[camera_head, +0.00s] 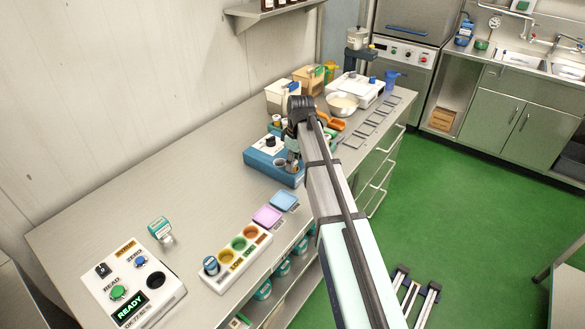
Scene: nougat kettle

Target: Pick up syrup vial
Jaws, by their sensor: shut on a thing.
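My gripper (292,165) points down over the right side of the blue and white device (262,162) on the bench. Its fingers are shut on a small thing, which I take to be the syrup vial. The fingers and the distance hide most of it, so its colour and label cannot be told. I cannot tell whether it still touches the device. My arm reaches in from the lower right.
A rack (236,258) with coloured wells and a blue-capped vial (211,265) stands in front, beside a control box (133,290) reading READY. Pink (267,216) and blue (284,201) pads lie near the edge. Bins and a bowl (342,104) stand behind. The left bench is largely clear.

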